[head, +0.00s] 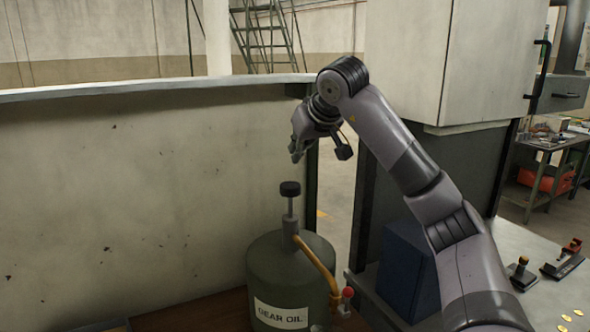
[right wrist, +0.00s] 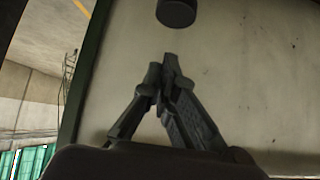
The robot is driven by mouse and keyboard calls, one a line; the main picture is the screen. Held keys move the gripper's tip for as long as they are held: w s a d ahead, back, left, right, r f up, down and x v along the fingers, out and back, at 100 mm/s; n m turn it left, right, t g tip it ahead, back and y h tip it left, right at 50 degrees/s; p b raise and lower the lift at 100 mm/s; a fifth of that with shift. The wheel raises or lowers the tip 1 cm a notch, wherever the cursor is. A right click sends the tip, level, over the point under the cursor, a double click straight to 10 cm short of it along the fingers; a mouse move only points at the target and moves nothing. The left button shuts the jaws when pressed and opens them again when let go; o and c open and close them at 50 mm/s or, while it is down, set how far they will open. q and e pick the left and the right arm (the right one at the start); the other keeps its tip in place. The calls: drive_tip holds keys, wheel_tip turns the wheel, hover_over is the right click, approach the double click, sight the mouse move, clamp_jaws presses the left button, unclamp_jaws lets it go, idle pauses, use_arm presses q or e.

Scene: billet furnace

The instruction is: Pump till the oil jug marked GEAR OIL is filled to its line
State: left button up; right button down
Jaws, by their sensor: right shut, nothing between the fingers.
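A dark green round container (head: 285,262) with a white GEAR OIL label (head: 281,315) stands at the bottom centre of the head view. A pump rod (head: 290,207) with a black knob (head: 290,188) rises from its top, and a brass spout (head: 318,263) bends down to the right. No fill line or oil level shows. My right gripper (head: 296,152) is shut and empty, above the knob and apart from it. In the right wrist view its fingertips (right wrist: 168,66) meet, with the black knob (right wrist: 176,12) beyond them at the top edge. My left gripper is not in view.
A pale wall panel (head: 140,190) stands behind the container. A small red knob (head: 348,293) sits by the spout's end. A blue box (head: 402,268) and a grey worktop (head: 520,255) with small parts lie to the right, partly behind my right arm. A large pale cabinet (head: 450,60) stands behind.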

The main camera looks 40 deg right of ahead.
sight(297, 191)
drive_tip(key=f, duration=0.1)
drive_tip(key=w+f, duration=0.1)
drive_tip(key=f, duration=0.2)
drive_tip(key=shift+w+d, duration=0.25)
drive_tip(key=shift+w, duration=0.1)
drive_tip(key=shift+s+f, duration=0.15)
drive_tip(key=shift+f, duration=0.55)
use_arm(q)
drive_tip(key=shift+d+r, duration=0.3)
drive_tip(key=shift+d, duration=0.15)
use_arm(e)
drive_tip(key=shift+f, duration=0.1)
wheel_tip(297, 191, down, 5)
drive_tip(key=shift+r+b, duration=0.1)
drive_tip(key=shift+b, duration=0.75)
drive_tip(key=shift+f, duration=0.4)
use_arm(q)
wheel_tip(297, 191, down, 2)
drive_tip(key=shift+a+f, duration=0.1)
use_arm(e)
drive_tip(key=shift+a, duration=0.1)
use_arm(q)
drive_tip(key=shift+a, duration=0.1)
use_arm(e)
drive_tip(key=shift+f, duration=0.1)
